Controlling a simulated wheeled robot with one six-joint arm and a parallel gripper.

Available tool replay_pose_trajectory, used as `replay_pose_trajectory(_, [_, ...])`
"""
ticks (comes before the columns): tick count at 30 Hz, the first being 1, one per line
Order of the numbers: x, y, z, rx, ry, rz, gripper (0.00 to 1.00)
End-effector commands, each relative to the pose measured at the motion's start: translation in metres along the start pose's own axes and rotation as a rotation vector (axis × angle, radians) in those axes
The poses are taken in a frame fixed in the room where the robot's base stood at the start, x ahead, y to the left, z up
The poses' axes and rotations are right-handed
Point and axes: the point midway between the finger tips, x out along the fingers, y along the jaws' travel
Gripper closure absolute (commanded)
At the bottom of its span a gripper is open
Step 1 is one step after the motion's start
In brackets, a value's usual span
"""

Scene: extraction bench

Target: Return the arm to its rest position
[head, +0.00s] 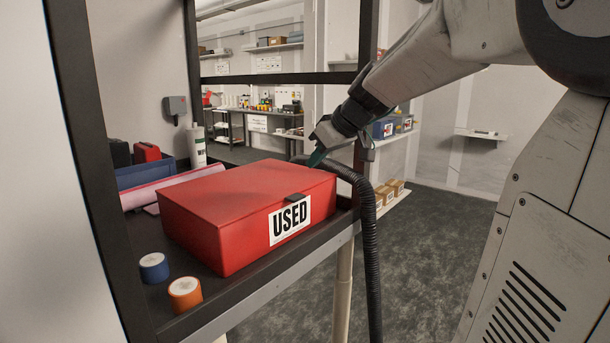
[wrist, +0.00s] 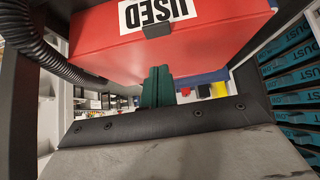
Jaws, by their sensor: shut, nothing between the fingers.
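My gripper (head: 317,157) is at the right end of the red box marked USED, above and beyond its front right corner in the head view. Its green fingers (wrist: 158,88) show in the wrist view, together and with nothing between them. The red box (head: 215,195) is closed and sits on the dark bench (head: 290,262). The box also shows upside down at the top of the wrist view (wrist: 100,35), with its dark latch near the fingers. I cannot tell whether the fingers touch the box.
A black hose (head: 370,240) hangs over the bench's right edge near my gripper. A blue roll (head: 154,267) and an orange roll (head: 185,294) stand left of the box. A blue bin (head: 140,175) and a white bottle (head: 196,147) are behind it. Dark posts frame the bench.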

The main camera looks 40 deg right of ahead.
Motion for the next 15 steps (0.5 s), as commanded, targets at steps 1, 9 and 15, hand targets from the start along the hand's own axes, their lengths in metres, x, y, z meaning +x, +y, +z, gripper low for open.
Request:
replay_pose_trajectory(1, [-0.010,0.000,0.000,0.000,0.003,0.004,1.00])
replay_pose_trajectory(9, [-0.033,0.000,0.002,0.000,0.002,0.001,1.00])
replay_pose_trajectory(15, [-0.034,0.000,0.002,0.007,0.002,0.000,1.00])
